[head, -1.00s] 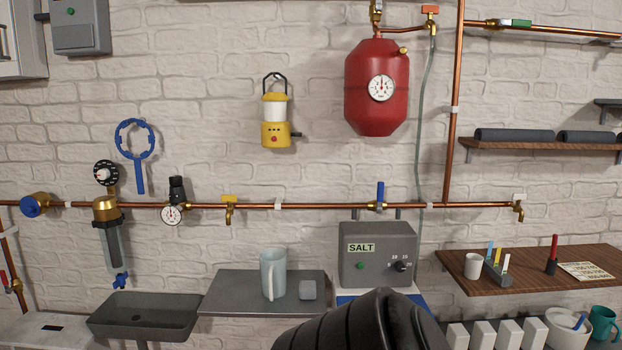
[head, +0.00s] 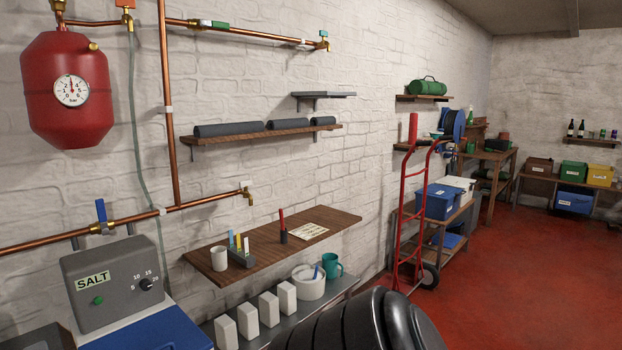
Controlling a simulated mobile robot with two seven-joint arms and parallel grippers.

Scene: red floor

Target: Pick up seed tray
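I cannot make out a seed tray in the head view. Neither of my grippers is in view. A black, ribbed part at the bottom edge looks like a part of my own arm, and it hides some of the floor and the low shelf's end.
A wooden shelf (head: 262,242) holds a cup and small tools, above a lower shelf with white blocks (head: 248,321). A red hand truck (head: 401,225) stands beside a rack with a blue box (head: 437,201). Several bins (head: 573,174) sit far right. Red floor (head: 500,270) is clear there.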

